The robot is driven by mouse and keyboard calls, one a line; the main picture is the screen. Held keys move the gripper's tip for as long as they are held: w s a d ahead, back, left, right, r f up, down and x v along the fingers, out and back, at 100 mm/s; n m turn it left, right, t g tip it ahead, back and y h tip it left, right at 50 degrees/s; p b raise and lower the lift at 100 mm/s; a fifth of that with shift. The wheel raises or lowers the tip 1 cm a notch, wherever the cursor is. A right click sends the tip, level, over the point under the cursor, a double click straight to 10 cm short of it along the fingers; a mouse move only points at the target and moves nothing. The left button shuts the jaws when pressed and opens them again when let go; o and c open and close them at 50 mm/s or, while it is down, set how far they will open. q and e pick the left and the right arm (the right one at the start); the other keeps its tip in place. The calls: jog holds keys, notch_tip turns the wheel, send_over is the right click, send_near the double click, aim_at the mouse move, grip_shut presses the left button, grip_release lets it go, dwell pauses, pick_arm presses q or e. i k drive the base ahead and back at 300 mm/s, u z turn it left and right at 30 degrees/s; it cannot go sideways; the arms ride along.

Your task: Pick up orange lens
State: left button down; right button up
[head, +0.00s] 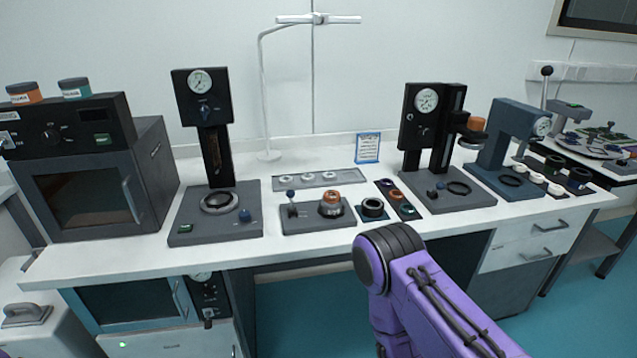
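An orange-and-dark ringed piece (331,203) sits upright on a low grey fixture (298,223) in the middle of the table. A smaller piece with an orange ring (396,195) lies in a narrow dark tray (410,213) to its right. Another orange-topped piece (476,124) is held up on the right-hand black press. I cannot tell from this view which of these is the orange lens. A purple arm of mine comes in from the lower right, its black joint in front of the table edge. Neither gripper shows, and nothing is seen held.
A black gauge press (213,155) stands left of the fixture, another (427,140) right, beside a blue press (503,150). A dark ring (372,209) sits between fixture and tray. A grey oven (90,190) fills the left end. The front table strip is mostly clear.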

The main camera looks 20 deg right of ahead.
aim_at(329, 196)
jog(key=u, duration=0.6)
jog(key=i, duration=0.8)
jog(key=z, duration=2.4)
